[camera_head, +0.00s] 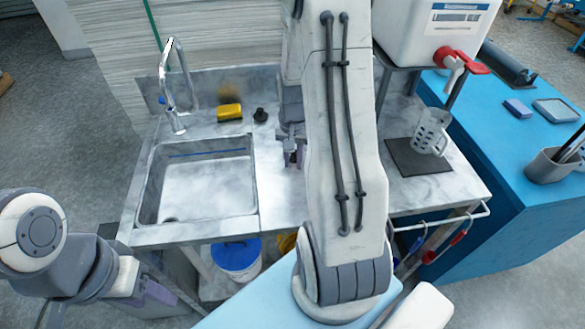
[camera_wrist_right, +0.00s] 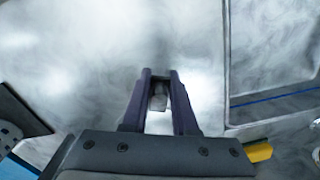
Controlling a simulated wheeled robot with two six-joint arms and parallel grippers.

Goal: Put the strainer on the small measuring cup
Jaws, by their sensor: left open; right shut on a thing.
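A pale cup with holes in its wall and a side handle (camera_head: 431,132) stands on a dark mat (camera_head: 405,160) at the right of the steel counter. I cannot tell whether it is the strainer, and no small measuring cup is clearly visible. My right gripper (camera_head: 292,158) is over the counter between the sink and the mat, left of the cup. In the right wrist view its fingers (camera_wrist_right: 160,75) are shut on a small grey thing (camera_wrist_right: 158,101), mostly hidden between them. My left gripper (camera_head: 158,294) is open at the lower left, in front of the counter, and only partly visible.
The sink (camera_head: 205,185) fills the counter's left part, with a tap (camera_head: 172,90) behind it. A yellow sponge (camera_head: 229,112) and a black stopper (camera_head: 260,115) lie at the back. A white dispenser (camera_head: 425,35) stands above the mat. A blue table (camera_head: 500,130) adjoins on the right.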

